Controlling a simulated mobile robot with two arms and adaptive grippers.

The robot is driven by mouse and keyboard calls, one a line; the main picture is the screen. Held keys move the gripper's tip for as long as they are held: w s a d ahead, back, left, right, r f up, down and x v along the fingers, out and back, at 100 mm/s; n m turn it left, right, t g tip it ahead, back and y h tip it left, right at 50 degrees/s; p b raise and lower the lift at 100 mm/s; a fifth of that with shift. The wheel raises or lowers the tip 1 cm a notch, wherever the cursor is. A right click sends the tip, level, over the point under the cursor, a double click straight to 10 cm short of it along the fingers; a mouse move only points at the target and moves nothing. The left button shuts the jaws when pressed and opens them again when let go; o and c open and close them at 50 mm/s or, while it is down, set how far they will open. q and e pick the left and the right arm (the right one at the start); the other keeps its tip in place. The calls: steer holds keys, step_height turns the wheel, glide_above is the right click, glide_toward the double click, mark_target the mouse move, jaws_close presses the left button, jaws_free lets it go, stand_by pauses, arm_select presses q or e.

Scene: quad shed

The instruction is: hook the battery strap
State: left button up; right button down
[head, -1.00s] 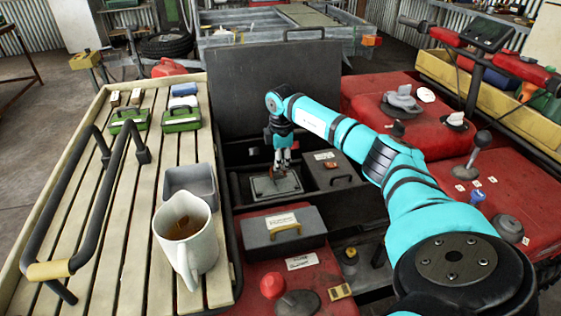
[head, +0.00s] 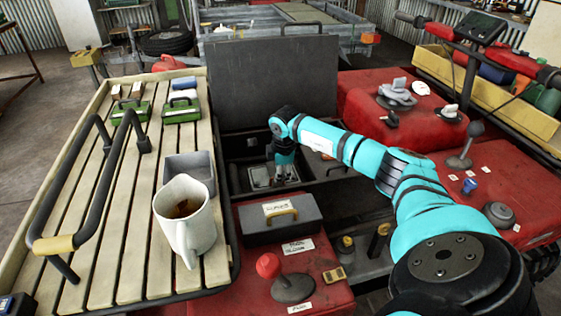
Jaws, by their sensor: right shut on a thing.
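My right gripper (head: 284,180) reaches down into the open dark compartment (head: 232,182). Its fingers are shut, at the right side of a small grey-topped block (head: 258,177) that looks like the battery. The thing between the fingers is tiny and mostly hidden; I take it to be the battery strap, but its shape and any hook cannot be made out. My left gripper is not in view.
The raised dark lid (head: 275,85) stands behind the compartment. A grey case with a yellow handle (head: 278,226) sits in front. On the slatted rack (head: 110,240) at left are a mug (head: 188,225), a grey tray (head: 187,167) and green boxes. A red knob (head: 268,265) stands in front.

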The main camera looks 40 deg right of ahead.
steer(key=shift+s+a+f, duration=0.4)
steer(key=shift+s+f, duration=0.05)
steer(key=shift+f, duration=0.2)
steer(key=c, duration=1.4)
jaws_free()
steer(key=shift+s+a+r, duration=0.1)
steer(key=shift+s+r, duration=0.1)
steer(key=shift+w+f, duration=0.1)
steer(key=r, duration=0.4)
steer(key=s+r, duration=0.1)
steer(key=r, duration=0.7)
steer(key=shift+s+a+r, duration=0.15)
steer(key=shift+s+a, duration=0.15)
